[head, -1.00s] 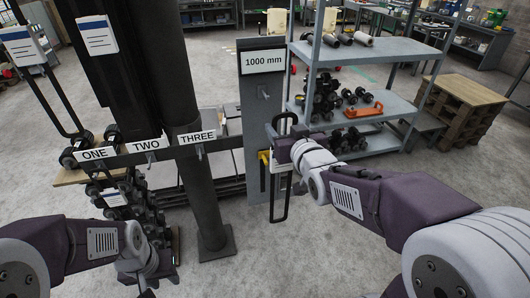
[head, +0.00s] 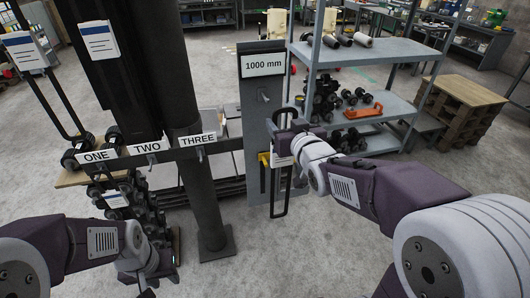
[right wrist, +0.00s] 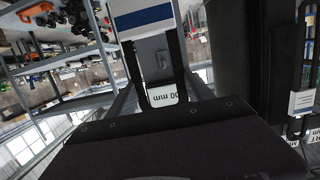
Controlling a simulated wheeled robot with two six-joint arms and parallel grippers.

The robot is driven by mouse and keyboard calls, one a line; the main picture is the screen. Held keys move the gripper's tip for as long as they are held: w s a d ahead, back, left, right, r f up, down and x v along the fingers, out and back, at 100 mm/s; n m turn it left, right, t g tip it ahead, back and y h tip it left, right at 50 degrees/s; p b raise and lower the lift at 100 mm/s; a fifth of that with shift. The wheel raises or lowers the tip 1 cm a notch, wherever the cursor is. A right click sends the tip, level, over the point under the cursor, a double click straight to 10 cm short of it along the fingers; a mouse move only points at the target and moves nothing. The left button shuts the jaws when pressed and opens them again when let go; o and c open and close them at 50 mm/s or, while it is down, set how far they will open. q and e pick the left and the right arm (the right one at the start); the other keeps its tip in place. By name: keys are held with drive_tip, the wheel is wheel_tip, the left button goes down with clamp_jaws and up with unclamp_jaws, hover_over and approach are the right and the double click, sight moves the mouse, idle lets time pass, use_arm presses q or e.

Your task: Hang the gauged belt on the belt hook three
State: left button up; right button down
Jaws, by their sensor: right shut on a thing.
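The belt (head: 286,201) is a long black loop with a white tag, hanging upright in front of the gauge board (head: 249,92) marked 1000 mm. My right gripper (head: 284,143) is shut on the belt, with part of the loop above it and part below. In the right wrist view, the belt's blue-striped tag (right wrist: 143,18) lies between dark strands, with the board's hook (right wrist: 162,60) behind. The belt appears off that hook. Belt hook three (head: 201,155) is under the THREE sign, left of the board, and looks empty. My left gripper (head: 151,280) is low at left; its jaws are unclear.
A dark rail (head: 223,143) carries the ONE, TWO and THREE signs. A grey shelf (head: 380,105) with dumbbells and rollers stands close on the right. The floor in front of the gauge board is clear.

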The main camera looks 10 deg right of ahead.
drive_tip(key=w+d+r+p, duration=0.2)
drive_tip(key=w+r+p, duration=0.5)
drive_tip(key=r+p, duration=0.1)
drive_tip(key=shift+w+d+r+p, duration=0.2)
drive_tip(key=shift+w+d+p, duration=0.1)
drive_tip(key=shift+d, duration=0.1)
idle(0.8)
idle(0.8)
